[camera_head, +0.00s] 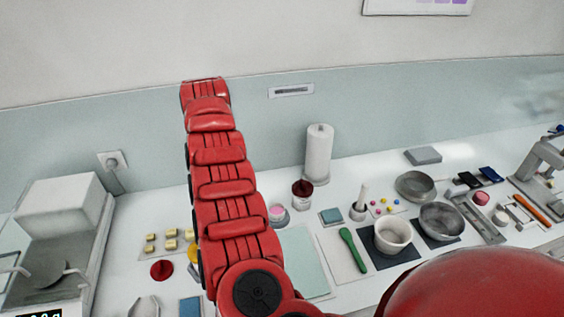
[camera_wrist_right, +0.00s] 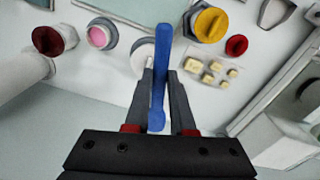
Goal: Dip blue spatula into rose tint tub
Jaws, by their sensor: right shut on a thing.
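The blue spatula (camera_wrist_right: 162,45) shows in the right wrist view, gripped between the fingers of my right gripper (camera_wrist_right: 160,78). One end extends past the fingertips and the other lies back between the fingers. The pink-filled rose tint tub (camera_wrist_right: 102,34) stands on the counter, left of the spatula in that view; it also shows in the head view (camera_head: 277,211), just right of my red arm. The spatula appears apart from the tub, above the counter. In the head view my arm hides the gripper and spatula. My left gripper is not in view.
A dark red jar (camera_head: 302,193) stands beside the tub, with a paper roll (camera_head: 318,153) behind it. A yellow-topped tub (camera_wrist_right: 210,24), a red one (camera_wrist_right: 237,45) and several pale cubes (camera_wrist_right: 210,72) are nearby. A green spatula (camera_head: 352,249) lies farther right.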

